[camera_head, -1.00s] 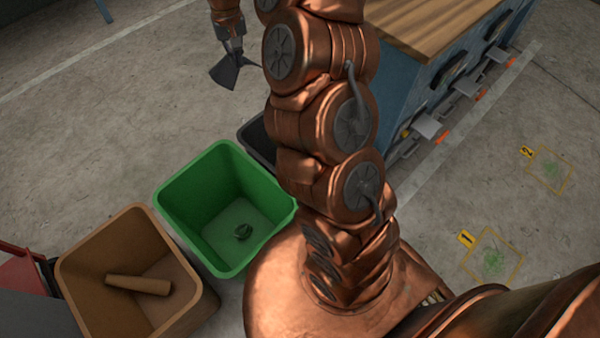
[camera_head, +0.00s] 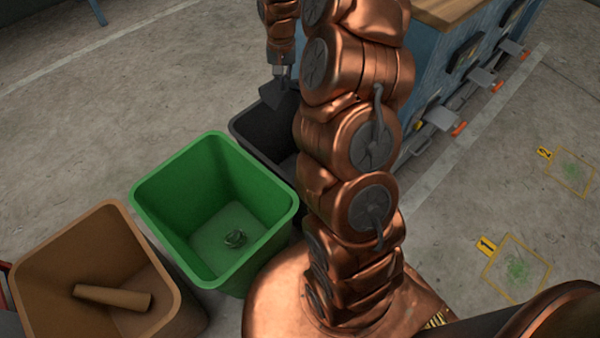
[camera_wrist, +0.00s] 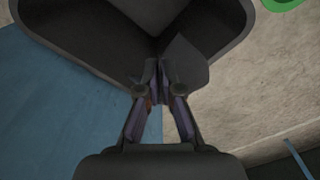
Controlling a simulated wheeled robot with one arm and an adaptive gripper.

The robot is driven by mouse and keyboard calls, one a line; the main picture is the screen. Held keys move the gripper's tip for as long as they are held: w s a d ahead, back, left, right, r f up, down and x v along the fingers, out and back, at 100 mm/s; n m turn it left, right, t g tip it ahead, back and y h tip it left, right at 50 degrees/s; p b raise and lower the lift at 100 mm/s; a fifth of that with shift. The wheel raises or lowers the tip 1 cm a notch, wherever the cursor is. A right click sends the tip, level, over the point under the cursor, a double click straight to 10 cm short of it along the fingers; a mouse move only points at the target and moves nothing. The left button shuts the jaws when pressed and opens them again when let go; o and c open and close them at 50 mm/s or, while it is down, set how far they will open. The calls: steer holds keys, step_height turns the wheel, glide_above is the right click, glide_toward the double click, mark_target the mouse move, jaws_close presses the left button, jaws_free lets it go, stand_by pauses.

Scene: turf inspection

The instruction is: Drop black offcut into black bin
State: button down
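The black offcut (camera_head: 276,96) is a dark, flared flat piece hanging below my gripper (camera_head: 280,77) in the head view. My gripper is shut on it, above the far left rim of the black bin (camera_head: 262,128). My arm hides the right part of that bin. In the wrist view my gripper's fingers (camera_wrist: 160,82) are close together, and the bin (camera_wrist: 60,38) fills the top as a dark shape. There I cannot clearly separate the offcut from the bin.
A brown bin (camera_head: 55,238) with a brown tube (camera_head: 112,296) is at lower left. A blue cabinet (camera_head: 440,75) with a wooden top stands close to the black bin's right.

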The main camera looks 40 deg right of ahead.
steer(key=s+d+f+m+b, duration=0.1)
steer(key=s+d+f+b, duration=0.1)
steer(key=f+b, duration=0.3)
steer(key=s+d+f+m+b, duration=0.1)
steer(key=f+b, duration=0.4)
steer(key=f, duration=0.6)
steer(key=shift+s+d+f, duration=0.4)
steer(key=shift+s+d, duration=0.1)
steer(key=shift+d, duration=0.8)
steer(key=c, duration=1.3)
jaws_free()
steer(key=shift+o, duration=0.2)
steer(key=o, duration=0.6)
steer(key=shift+c, duration=0.2)
steer(key=o, duration=0.7)
steer(key=shift+r, duration=0.1)
